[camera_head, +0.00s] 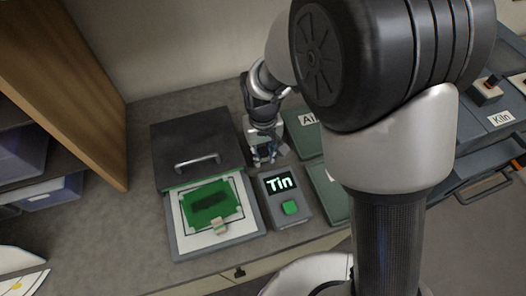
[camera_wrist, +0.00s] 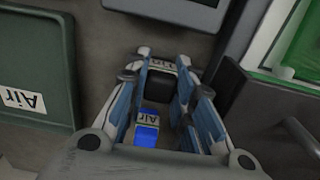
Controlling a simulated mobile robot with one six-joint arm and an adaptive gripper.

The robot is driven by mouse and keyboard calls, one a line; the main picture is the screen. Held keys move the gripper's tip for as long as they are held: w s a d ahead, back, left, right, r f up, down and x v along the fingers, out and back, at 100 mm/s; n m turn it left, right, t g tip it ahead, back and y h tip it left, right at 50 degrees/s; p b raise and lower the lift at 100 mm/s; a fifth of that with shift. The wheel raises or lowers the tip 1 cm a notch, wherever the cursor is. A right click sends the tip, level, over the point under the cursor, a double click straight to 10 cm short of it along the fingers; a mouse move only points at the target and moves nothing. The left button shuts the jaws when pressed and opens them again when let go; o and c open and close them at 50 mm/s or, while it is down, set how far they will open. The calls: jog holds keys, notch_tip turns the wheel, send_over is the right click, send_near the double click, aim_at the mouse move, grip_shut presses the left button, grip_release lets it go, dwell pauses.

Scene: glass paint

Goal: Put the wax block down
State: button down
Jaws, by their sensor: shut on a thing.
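In the wrist view, a dark block (camera_wrist: 159,86), which I take for the wax block, sits between the fingertips of my gripper (camera_wrist: 166,80). My gripper is shut on it. A small blue piece with a white "Air" label (camera_wrist: 147,134) shows nearer the palm; I cannot tell if it is held or lies below. In the head view, my gripper (camera_head: 264,156) points down behind the grey "Tin" box (camera_head: 286,212), between the dark lid and the green trays. The block is small and mostly hidden there, and I cannot tell if it touches the counter.
Left of my gripper is a dark hinged lid (camera_head: 190,139) with a handle, and a frame (camera_head: 180,238) holding a green sheet. Green "Air" tray (camera_head: 304,139) is close on the right. A "Kiln" label (camera_head: 500,118) is at far right. Bare counter (camera_head: 120,225) is at left.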

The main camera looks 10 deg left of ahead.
aim_at(263, 150)
jog(key=shift+f, duration=0.15)
jog(key=c, duration=1.4)
grip_release()
jog(key=shift+o, duration=0.2)
notch_tip(263, 150, up, 12)
jog(key=p, duration=0.2)
jog(key=shift+r+p, duration=0.2)
jog(key=shift+p, duration=0.15)
